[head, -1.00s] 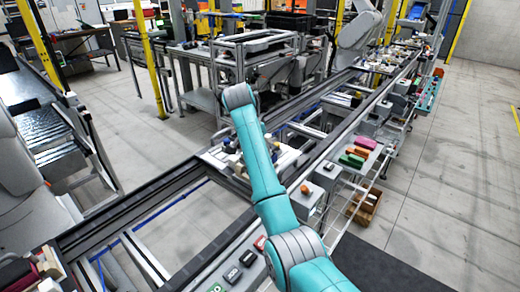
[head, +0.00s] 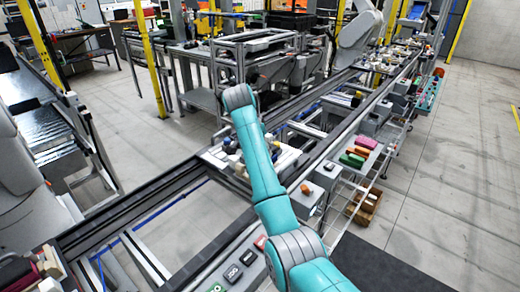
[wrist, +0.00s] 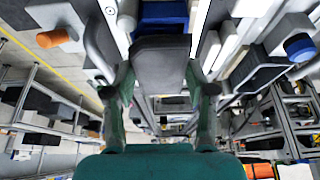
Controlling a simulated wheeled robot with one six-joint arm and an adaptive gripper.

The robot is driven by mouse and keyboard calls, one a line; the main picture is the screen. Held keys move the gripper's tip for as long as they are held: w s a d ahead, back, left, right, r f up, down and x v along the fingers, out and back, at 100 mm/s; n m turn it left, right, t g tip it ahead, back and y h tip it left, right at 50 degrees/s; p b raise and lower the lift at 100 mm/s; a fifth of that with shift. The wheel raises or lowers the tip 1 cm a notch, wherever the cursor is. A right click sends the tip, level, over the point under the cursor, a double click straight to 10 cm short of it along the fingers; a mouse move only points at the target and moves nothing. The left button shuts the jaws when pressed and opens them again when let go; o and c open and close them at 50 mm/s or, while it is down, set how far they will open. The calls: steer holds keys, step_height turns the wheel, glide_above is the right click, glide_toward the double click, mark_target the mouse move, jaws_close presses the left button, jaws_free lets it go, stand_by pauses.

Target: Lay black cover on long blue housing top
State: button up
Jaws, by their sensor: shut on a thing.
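The black cover (wrist: 160,58) is a dark, rounded slab in the middle of the wrist view. My gripper (wrist: 159,84) is shut on it, with one finger along each side. A blue block (wrist: 162,13), which looks like the long blue housing, shows just beyond the cover's far end at the top edge of the wrist view. The cover hides part of it, and I cannot tell whether the two touch. In the head view my arm hides the gripper and the cover.
White and grey fixture blocks (wrist: 228,40) stand close on both sides. An orange knob (wrist: 55,38) and a blue knob (wrist: 299,47) are further out. In the head view, the conveyor rail (head: 160,195) runs past a shelf of coloured parts (head: 357,156).

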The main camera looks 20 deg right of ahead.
steer(key=shift+f, duration=0.6)
stand_by(0.4)
steer(key=o, duration=1.1)
steer(key=shift+o, duration=0.2)
step_height(320, 180, up, 8)
steer(key=shift+f, duration=0.15)
steer(key=s+a+f+n+y, duration=0.1)
steer(key=a+n, duration=0.4)
steer(key=a, duration=0.6)
steer(key=s+a+f+n+y, duration=0.1)
steer(key=s+a+n+y, duration=0.2)
steer(key=a+n, duration=0.3)
steer(key=s+a+f+n+t+y, duration=0.1)
steer(key=s+a+n, duration=0.3)
steer(key=a, duration=1.1)
steer(key=shift+a+f+n+y, duration=0.35)
steer(key=shift+n+y, duration=0.15)
steer(key=shift+n, duration=0.5)
